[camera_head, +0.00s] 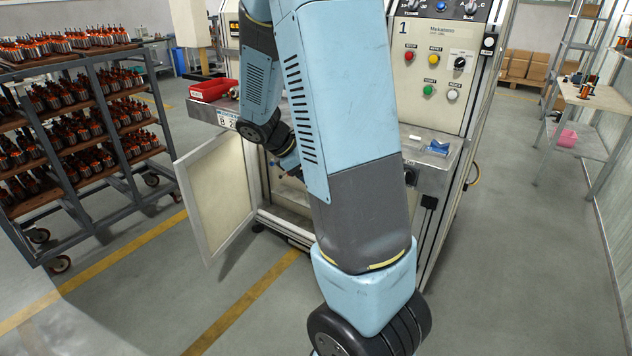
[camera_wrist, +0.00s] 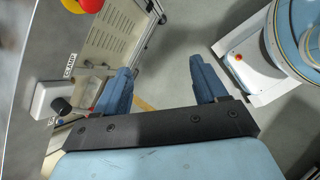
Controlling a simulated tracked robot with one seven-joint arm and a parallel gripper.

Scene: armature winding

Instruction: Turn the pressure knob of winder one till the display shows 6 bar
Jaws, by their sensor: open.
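Winder one (camera_head: 425,110) stands behind my arm, with the number 1 on its light control panel. I cannot tell which part is the pressure knob, and no display reading is legible. My gripper (camera_wrist: 162,85) is open, with two blue fingers wide apart and nothing between them. In the head view my arm hides much of the winder's middle.
An open cabinet door (camera_head: 215,195) juts out at the winder's lower left. A red bin (camera_head: 212,90) sits on the ledge above it. A rack of armatures (camera_head: 90,130) stands left; a table (camera_head: 590,95) stands right. Floor to the right is clear.

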